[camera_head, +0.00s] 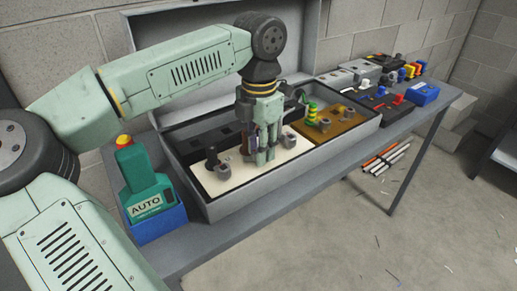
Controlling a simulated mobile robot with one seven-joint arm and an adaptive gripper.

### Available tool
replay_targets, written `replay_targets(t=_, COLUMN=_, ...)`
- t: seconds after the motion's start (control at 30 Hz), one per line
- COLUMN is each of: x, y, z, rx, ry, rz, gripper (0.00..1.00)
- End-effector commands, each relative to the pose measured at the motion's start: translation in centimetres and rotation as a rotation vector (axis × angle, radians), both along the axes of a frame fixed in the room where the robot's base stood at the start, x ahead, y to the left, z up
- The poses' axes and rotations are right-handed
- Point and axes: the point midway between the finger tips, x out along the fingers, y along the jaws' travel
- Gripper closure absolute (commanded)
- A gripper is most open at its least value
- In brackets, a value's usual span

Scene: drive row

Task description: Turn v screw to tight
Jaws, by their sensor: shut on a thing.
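My gripper (264,158) points straight down over the cream board (225,183) in the open grey case. Its fingers are shut on what appears to be the v screw, low at the board; the fingers hide most of it, and no marking on it can be read. A dark post (211,160) and a grey nut-like part (224,171) stand on the board left of the gripper. Another grey part (290,141) stands just right of the fingers.
The case (222,207) has raised walls, and its lid stands open behind. A brown board (345,131) with a green-yellow part (311,113) lies to the right. A green AUTO device (143,180) sits in a blue holder at left. Several tools crowd the table's far right.

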Motion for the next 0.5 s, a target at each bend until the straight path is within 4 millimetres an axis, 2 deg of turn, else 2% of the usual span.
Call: replay_targets(t=0.5, x=-0.30, y=-0.34, z=-0.19, rx=-0.006, ry=0.007, rz=-0.490, gripper=1.00)
